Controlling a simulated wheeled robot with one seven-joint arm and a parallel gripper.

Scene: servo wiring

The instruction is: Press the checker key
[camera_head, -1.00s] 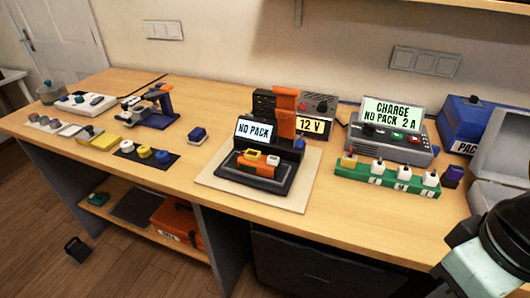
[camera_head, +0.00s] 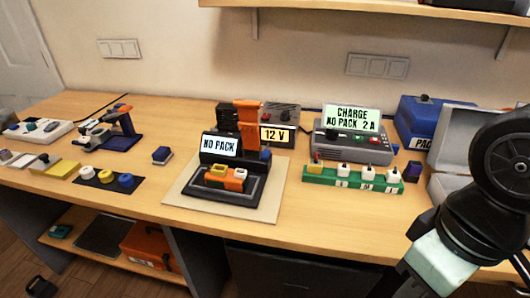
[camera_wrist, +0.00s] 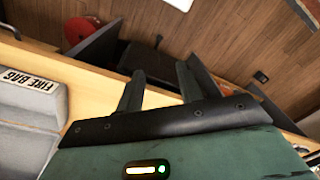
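A black checker with a "NO PACK" display (camera_head: 220,145) stands on a pale board (camera_head: 178,192) in the middle of the bench. An orange block with yellow and white parts (camera_head: 226,179) sits on its front; I cannot tell which part is the key. My gripper (camera_wrist: 158,92) shows in the wrist view, with its two dark green fingers apart and nothing between them. It is over the bench's front edge, near a grey case labelled "FIRE BAG" (camera_wrist: 30,83), away from the checker. In the head view my arm is at the far right and its fingertips are not visible.
A charger reading "NO PACK 2 A" (camera_head: 351,145) stands right of the checker, behind a green strip (camera_head: 350,180) with several white-topped pieces. A blue pack box (camera_head: 420,118) and an open grey case (camera_head: 470,145) are farther right. The bench before the checker is clear.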

